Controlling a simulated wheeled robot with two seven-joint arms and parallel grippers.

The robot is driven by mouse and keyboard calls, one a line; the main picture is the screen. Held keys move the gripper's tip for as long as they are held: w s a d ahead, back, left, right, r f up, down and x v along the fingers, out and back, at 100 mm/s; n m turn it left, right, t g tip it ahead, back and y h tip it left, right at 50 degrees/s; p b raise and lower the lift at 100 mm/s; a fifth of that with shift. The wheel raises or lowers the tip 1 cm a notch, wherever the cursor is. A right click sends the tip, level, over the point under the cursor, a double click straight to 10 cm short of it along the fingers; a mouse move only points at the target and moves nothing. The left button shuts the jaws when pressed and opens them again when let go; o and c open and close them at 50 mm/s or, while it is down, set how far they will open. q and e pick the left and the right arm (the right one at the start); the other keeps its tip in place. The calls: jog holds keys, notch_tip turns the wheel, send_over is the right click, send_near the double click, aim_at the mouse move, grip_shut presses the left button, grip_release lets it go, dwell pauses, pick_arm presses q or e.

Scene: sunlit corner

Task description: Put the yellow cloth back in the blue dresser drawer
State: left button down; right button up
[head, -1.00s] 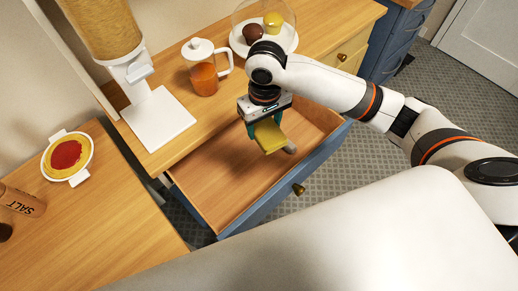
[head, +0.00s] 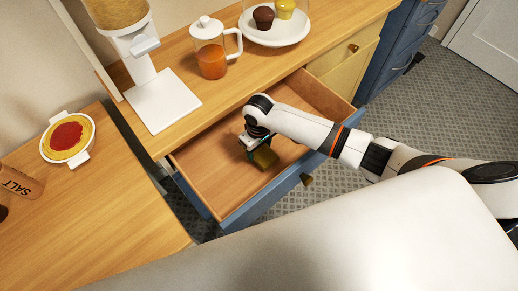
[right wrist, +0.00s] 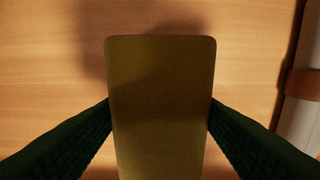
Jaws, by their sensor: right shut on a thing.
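The yellow cloth (head: 265,157) is a small block-like piece, shaded dark now. My right gripper (head: 254,152) is shut on it, inside the open blue dresser drawer (head: 205,182). In the right wrist view the cloth (right wrist: 160,105) sits between the two dark green fingers, over the drawer's wooden bottom (right wrist: 50,70). A shadow of it falls on the wood. I cannot tell whether the cloth touches the bottom. My left gripper is not in view.
On the dresser top (head: 185,72) stand a dispenser (head: 150,85), a glass jug of orange drink (head: 211,58) and a plate (head: 275,33) with two muffins. A light roll-like thing (right wrist: 303,110) lies at the right in the wrist view. A counter with a pan (head: 68,140) is at left.

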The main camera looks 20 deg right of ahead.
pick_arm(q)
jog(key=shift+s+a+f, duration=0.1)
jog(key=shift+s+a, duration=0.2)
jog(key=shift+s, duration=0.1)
pick_arm(e)
jog(key=shift+f, duration=0.75)
jog(key=shift+f, duration=0.15)
jog(key=o, duration=0.9)
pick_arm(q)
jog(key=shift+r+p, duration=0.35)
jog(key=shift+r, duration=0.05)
pick_arm(e)
notch_tip(320, 180, up, 12)
jog(key=shift+r, duration=0.2)
